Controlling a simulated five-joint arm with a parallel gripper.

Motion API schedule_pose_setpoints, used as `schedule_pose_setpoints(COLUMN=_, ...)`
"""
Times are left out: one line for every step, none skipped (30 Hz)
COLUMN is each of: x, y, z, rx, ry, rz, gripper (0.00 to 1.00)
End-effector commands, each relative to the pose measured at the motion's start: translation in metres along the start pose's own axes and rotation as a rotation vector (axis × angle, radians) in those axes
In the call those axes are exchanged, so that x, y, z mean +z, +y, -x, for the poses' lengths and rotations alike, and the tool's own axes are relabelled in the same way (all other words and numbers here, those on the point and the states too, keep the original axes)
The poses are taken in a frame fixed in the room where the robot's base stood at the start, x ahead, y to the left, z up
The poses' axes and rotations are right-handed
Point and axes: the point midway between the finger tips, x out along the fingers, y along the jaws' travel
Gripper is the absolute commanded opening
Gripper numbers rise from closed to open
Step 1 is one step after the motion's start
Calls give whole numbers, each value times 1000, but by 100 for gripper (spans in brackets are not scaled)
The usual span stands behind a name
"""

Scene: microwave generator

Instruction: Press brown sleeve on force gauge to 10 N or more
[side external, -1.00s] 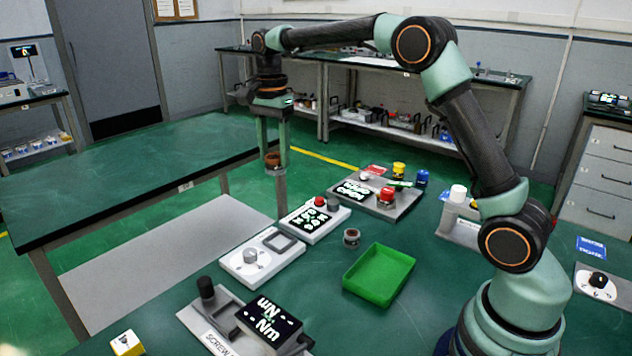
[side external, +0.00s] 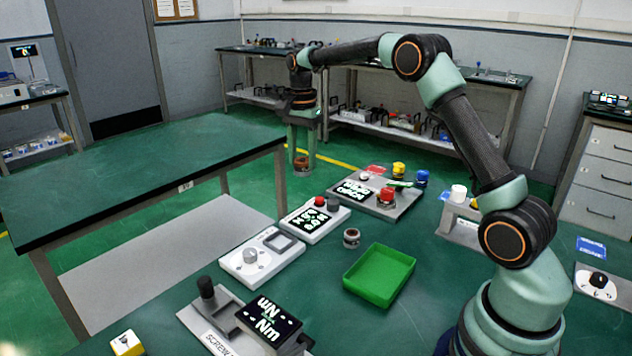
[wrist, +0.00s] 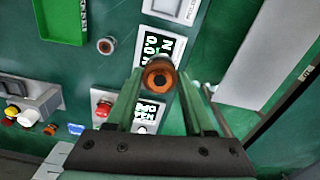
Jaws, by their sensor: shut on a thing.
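My gripper (side external: 303,152) is shut on a brown sleeve (side external: 302,168) and holds it in the air, with no contact below it visible. In the wrist view the brown sleeve (wrist: 160,76) sits between the fingertips, its round open end showing. A white box (side external: 313,219) with a lit display, a red button and a dark grey post looks like the force gauge. Its display, reading N with digits I cannot fully make out, also shows in the wrist view (wrist: 152,42), partly hidden by my gripper. The sleeve is apart from the box.
A grey plate (side external: 410,202) with a display and red button stands behind the box. A small dark cup (side external: 351,238) and a green tray (side external: 380,275) are in front. A white box with a knob (side external: 262,258) and a screw station (side external: 215,312) stand front left.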

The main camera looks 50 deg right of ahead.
Motion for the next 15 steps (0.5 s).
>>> schedule_pose_setpoints(x=-20, y=5, z=-10, rx=2, ry=-1, rz=-8, gripper=0)
schedule_pose_setpoints(x=-30, y=8, z=-16, rx=2, ry=-1, rz=-7, gripper=0)
schedule_pose_setpoints(x=-43, y=11, z=-22, rx=2, ry=-1, rz=-7, gripper=0)
schedule_pose_setpoints(x=-51, y=14, z=-27, rx=2, ry=-1, rz=-6, gripper=0)
schedule_pose_setpoints(x=-59, y=17, z=-31, rx=1, ry=-1, rz=-6, gripper=0)
schedule_pose_setpoints(x=-68, y=20, z=-36, rx=1, ry=-1, rz=-5, gripper=0)
schedule_pose_setpoints(x=-75, y=23, z=-39, rx=1, ry=-1, rz=-4, gripper=0)
schedule_pose_setpoints(x=-80, y=25, z=-42, rx=0, ry=0, rz=-3, gripper=0)
schedule_pose_setpoints(x=-87, y=27, z=-45, rx=-1, ry=0, rz=-3, gripper=0)
schedule_pose_setpoints(x=-90, y=29, z=-48, rx=-1, ry=0, rz=-1, gripper=0)
schedule_pose_setpoints(x=-93, y=30, z=-49, rx=-1, ry=1, rz=-1, gripper=0)
schedule_pose_setpoints(x=-96, y=32, z=-51, rx=-1, ry=1, rz=-1, gripper=0)
schedule_pose_setpoints(x=-98, y=32, z=-52, rx=-1, ry=1, rz=0, gripper=0)
schedule_pose_setpoints(x=-99, y=33, z=-54, rx=-1, ry=1, rz=1, gripper=0)
schedule_pose_setpoints(x=-100, y=34, z=-55, rx=-1, ry=0, rz=1, gripper=0)
